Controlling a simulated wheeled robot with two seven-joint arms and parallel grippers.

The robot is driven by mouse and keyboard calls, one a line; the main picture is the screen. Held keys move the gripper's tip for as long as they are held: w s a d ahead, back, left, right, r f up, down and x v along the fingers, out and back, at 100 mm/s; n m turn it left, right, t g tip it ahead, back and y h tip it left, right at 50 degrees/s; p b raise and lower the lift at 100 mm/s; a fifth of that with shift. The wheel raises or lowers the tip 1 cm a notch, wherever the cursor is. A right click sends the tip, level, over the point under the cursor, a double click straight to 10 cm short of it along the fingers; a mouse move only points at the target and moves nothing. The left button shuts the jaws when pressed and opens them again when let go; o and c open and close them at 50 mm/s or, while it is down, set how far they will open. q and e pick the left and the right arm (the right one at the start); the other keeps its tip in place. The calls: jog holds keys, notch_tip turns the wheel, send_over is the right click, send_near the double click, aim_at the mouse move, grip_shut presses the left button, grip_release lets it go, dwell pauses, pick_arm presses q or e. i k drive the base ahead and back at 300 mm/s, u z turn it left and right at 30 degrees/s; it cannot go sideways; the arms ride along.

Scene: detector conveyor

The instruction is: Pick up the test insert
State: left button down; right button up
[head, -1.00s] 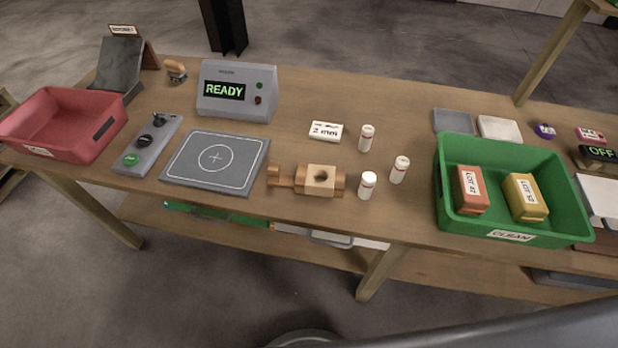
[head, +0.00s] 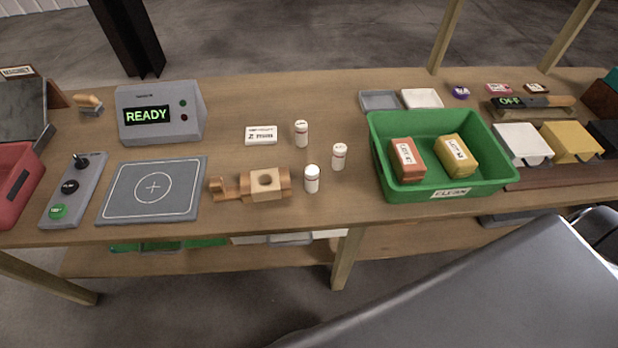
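No piece is labelled as the test insert, so I cannot tell for sure which it is. A small white block (head: 261,135) with a "2 mm" label lies on the wooden table. Three white capped bottles stand upright to its right: a back one (head: 301,134), a right one (head: 339,157) and a front one (head: 312,180). Neither of my grippers is in view.
A grey pad (head: 130,205), a READY box (head: 190,125) and a button panel (head: 60,205) are left. A green CLEAN bin (head: 490,182) holding an orange and a yellow block is right. A red bin (head: 12,190) is far left. A large grey surface (head: 470,290) fills the lower right.

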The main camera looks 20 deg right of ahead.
aim_at(311, 171)
jog(key=u, duration=2.35)
jog(key=k, duration=2.3)
jog(key=z, duration=2.35)
